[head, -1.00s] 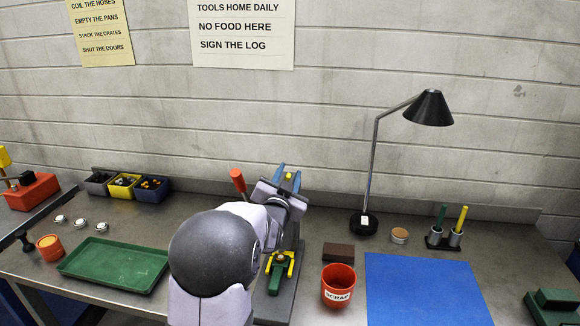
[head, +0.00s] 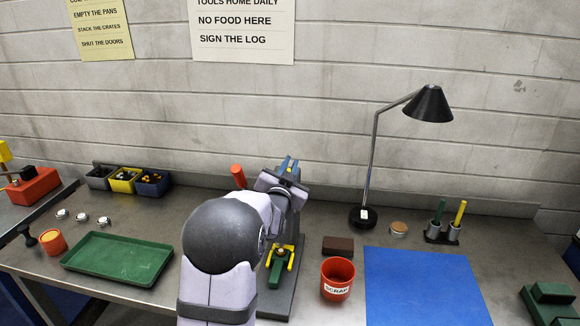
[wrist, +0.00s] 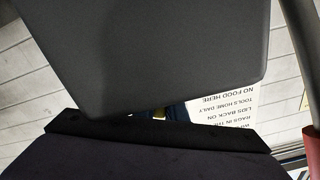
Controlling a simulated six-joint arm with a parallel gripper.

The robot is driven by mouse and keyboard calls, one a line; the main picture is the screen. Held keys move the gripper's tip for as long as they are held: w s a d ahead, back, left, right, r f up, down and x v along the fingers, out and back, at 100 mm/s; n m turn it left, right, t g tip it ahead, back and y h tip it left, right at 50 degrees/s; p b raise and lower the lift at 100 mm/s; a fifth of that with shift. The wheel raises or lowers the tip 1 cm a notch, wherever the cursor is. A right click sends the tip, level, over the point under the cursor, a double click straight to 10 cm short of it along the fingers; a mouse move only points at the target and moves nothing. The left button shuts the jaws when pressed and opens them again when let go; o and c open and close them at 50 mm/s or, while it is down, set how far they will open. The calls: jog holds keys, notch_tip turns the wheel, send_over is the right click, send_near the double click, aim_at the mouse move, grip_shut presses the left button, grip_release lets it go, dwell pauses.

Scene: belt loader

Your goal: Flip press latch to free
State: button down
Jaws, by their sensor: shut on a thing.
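The press (head: 277,303) stands on the bench, largely hidden behind my arm. Its red-ended lever (head: 238,176) rises at the left; a grey bar with a red sleeve (wrist: 309,142) shows at the right of the wrist view. A green block between yellow side pieces (head: 280,262) sits low on its base. My gripper (head: 289,166) is at the top of the press, its blue fingers pointing away from the head camera. In the wrist view a small yellow piece (wrist: 160,114), which seems to be the latch, shows between the blue fingers. A dark grey panel hides most of the grip.
A red scrap cup (head: 337,279) and brown block (head: 338,246) stand right of the press, with a blue mat (head: 425,289) beyond. A green tray (head: 117,259) lies left. A black lamp (head: 428,105) stands behind, near the wall.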

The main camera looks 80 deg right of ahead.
jog(key=n+b, duration=0.2)
jog(key=shift+w+f+b, duration=0.1)
jog(key=shift+w+b, duration=0.3)
jog(key=shift+w+r+n+b, duration=0.2)
jog(key=shift+n+b, duration=0.25)
jog(key=shift+n, duration=0.15)
jog(key=shift+w+r+n+b, duration=0.1)
jog(key=shift+w+n+b, duration=0.1)
jog(key=shift+n+b, duration=0.3)
jog(key=c, duration=1.8)
grip_release()
jog(key=shift+a+b, duration=1.65)
jog(key=shift+a, duration=2.05)
